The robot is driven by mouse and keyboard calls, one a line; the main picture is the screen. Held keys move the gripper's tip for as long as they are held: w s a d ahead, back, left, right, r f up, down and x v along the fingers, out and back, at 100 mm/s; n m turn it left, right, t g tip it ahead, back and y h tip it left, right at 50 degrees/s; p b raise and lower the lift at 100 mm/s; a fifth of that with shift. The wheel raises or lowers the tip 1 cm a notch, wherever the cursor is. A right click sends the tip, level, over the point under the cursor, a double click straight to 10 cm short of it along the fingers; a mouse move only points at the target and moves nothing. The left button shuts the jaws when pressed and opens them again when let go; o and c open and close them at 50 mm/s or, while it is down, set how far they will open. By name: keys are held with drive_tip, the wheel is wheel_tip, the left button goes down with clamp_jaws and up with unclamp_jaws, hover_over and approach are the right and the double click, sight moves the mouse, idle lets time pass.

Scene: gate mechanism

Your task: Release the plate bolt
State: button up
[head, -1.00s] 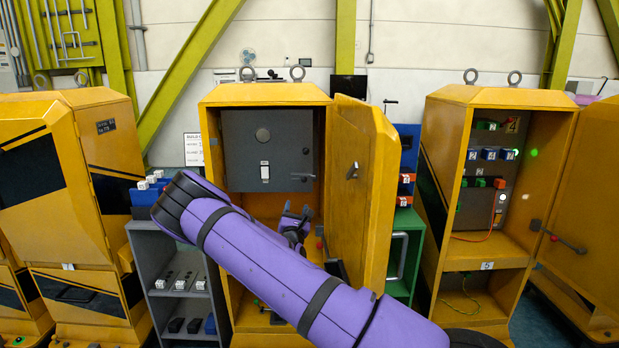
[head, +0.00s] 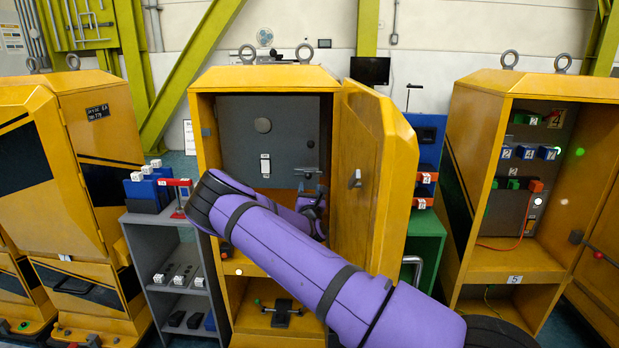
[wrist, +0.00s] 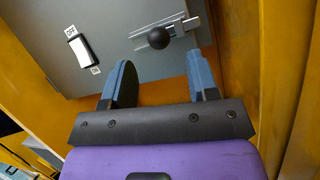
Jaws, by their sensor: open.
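The plate bolt (wrist: 182,30) is a metal slide bolt with a round black knob (wrist: 158,38), on the lower edge of the grey plate (wrist: 115,25). In the head view the plate (head: 240,135) is inside the open middle yellow cabinet, and the bolt (head: 305,171) shows at its lower right corner. My gripper (wrist: 159,65) is open, its two blue fingers pointing at the plate. The knob lies between the finger directions, just beyond the tips, with no visible contact. In the head view my gripper (head: 309,190) is just below the bolt, partly hidden by my arm.
A white on/off switch (wrist: 78,48) is on the plate, left of the bolt. The open cabinet door (head: 372,180) stands close to the right of my arm. A grey shelf (head: 150,235) is on the left. Another open yellow cabinet (head: 535,85) is on the right.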

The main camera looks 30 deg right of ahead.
sight(308, 177)
drive_tip(key=x, duration=0.6)
drive_tip(key=shift+w+d+r, duration=0.1)
drive_tip(key=shift+w, duration=0.2)
drive_tip(key=shift+c, duration=0.4)
clamp_jaws()
drive_tip(key=shift+w+a, duration=0.5)
drive_tip(key=shift+a, duration=0.3)
drive_tip(key=shift+w+a, duration=0.55)
drive_tip(key=shift+a, duration=0.25)
drive_tip(key=shift+o, duration=0.4)
unclamp_jaws()
drive_tip(key=shift+a, duration=0.15)
drive_tip(key=v, duration=1)
drive_tip(key=shift+s+a, duration=0.15)
drive_tip(key=shift+s, duration=0.15)
